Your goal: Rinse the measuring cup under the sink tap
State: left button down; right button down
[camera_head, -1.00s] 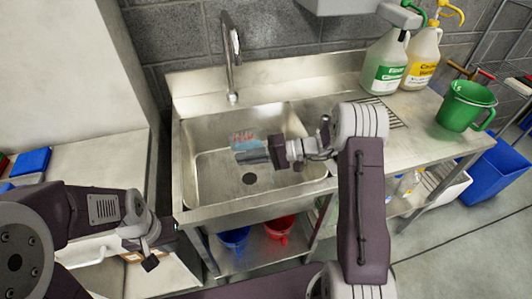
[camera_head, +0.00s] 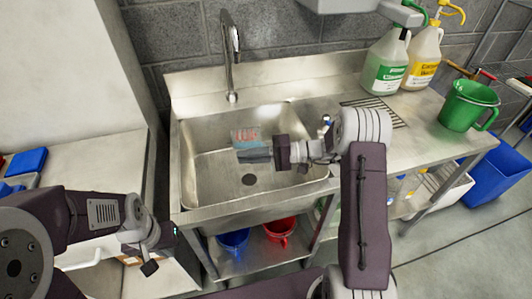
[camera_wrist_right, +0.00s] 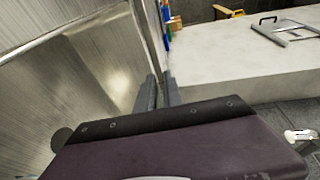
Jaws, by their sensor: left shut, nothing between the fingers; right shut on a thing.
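The measuring cup (camera_head: 247,135), clear and bluish with red markings, is above the sink basin (camera_head: 205,190). My right gripper (camera_head: 264,153) is shut on it from the right. The cup looks tilted, but its exact angle is unclear. The tap (camera_head: 230,50) stands at the back of the sink, its outlet just left of and behind the cup; I see no clear stream of water. In the right wrist view the dark fingers (camera_wrist_right: 160,92) are close together and the cup cannot be made out. My left gripper (camera_head: 171,237) is shut and empty, left of the sink's front edge.
A green jug (camera_head: 468,105) stands on the right counter. A green-labelled bottle (camera_head: 385,65) and a yellow-labelled bottle (camera_head: 421,60) stand at the back. Blue (camera_head: 233,240) and red (camera_head: 279,229) buckets sit on the shelf below. The basin around the drain (camera_head: 249,179) is clear.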

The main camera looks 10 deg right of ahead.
jog(key=shift+d+r+y+b, duration=0.15)
jog(key=shift+y+b, duration=0.25)
jog(key=shift+b, duration=0.25)
